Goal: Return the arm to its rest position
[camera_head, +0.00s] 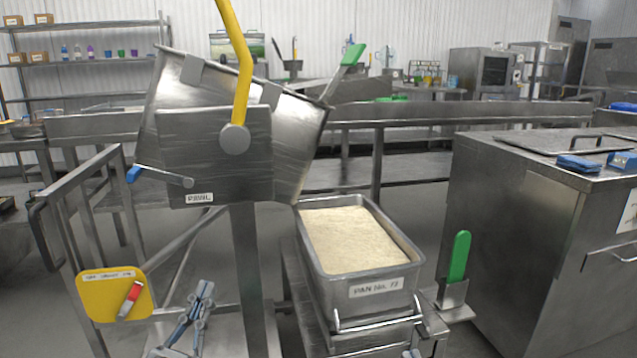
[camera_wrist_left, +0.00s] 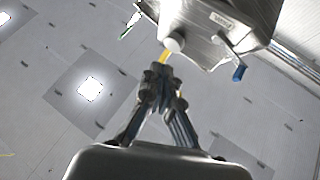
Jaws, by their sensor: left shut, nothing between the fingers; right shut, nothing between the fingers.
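My left gripper (camera_head: 204,290) is low in the head view, in front of the tilting kettle's stand and to the right of the yellow board. Its fingers point up and are shut with nothing between them. The left wrist view shows the same closed fingertips (camera_wrist_left: 160,72), with the kettle (camera_wrist_left: 215,25) beyond them. Only a small tip of my right gripper (camera_head: 412,353) shows at the bottom edge, below the rice pan; it is shut and holds nothing. The rest of it is out of the picture.
The steel kettle (camera_head: 225,150) is tilted, with a yellow lever (camera_head: 243,80) and a blue-ended handle (camera_head: 135,173). A pan of rice (camera_head: 372,288) stands on a steel stand. A green-handled scraper (camera_head: 459,258) stands right of it. A yellow board (camera_head: 95,302) hangs at the left rail. A steel cabinet (camera_head: 510,220) is at right.

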